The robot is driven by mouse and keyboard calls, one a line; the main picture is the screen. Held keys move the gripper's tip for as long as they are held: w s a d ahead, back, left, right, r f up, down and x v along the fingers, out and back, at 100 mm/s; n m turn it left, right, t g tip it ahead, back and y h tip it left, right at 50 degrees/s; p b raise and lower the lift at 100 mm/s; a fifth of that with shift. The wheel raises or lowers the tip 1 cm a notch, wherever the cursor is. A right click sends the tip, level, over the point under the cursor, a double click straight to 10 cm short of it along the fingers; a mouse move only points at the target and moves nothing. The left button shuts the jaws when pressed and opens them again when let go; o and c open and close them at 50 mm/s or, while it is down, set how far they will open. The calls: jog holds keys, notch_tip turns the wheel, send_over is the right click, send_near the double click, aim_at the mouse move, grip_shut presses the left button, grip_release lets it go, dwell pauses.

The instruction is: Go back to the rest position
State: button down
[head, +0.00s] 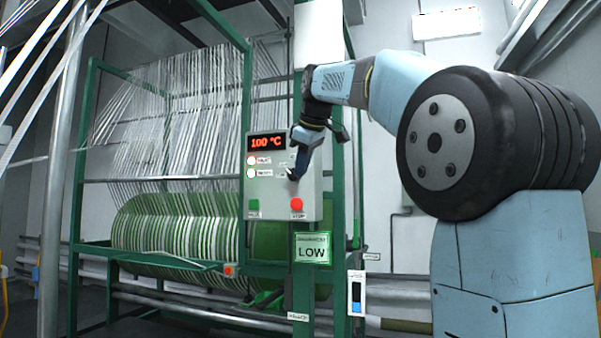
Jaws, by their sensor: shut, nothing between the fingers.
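My gripper (294,175) is shut and empty. It is in front of the control box (312,205) on the green machine frame, close to the box's upper right part. I cannot tell whether it touches the box. My arm reaches to it from the right side of the head view. The box has a red display (266,142) reading 100 °C, lit indicators below it, a green button (253,205) and a red stop button (297,204). The gripper and wrist hide part of the box's right side.
A green sign (312,249) reading LOW hangs below the box. White webbing strands (190,110) run down to a large green roller (165,225) at left. A metal pole (62,190) stands at far left. Pipes run low along the wall.

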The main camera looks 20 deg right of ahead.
jog(key=shift+a, duration=0.1)
dwell(0.7)
jog(key=s+f+m+g, duration=0.1)
jog(key=s+f+m, duration=0.3)
jog(key=s+f, duration=1)
jog(key=s+f+m, duration=0.5)
jog(key=s+f, duration=1)
jog(key=f, duration=0.8)
jog(key=shift+s+f+m+g, duration=0.3)
jog(key=shift+g, duration=0.1)
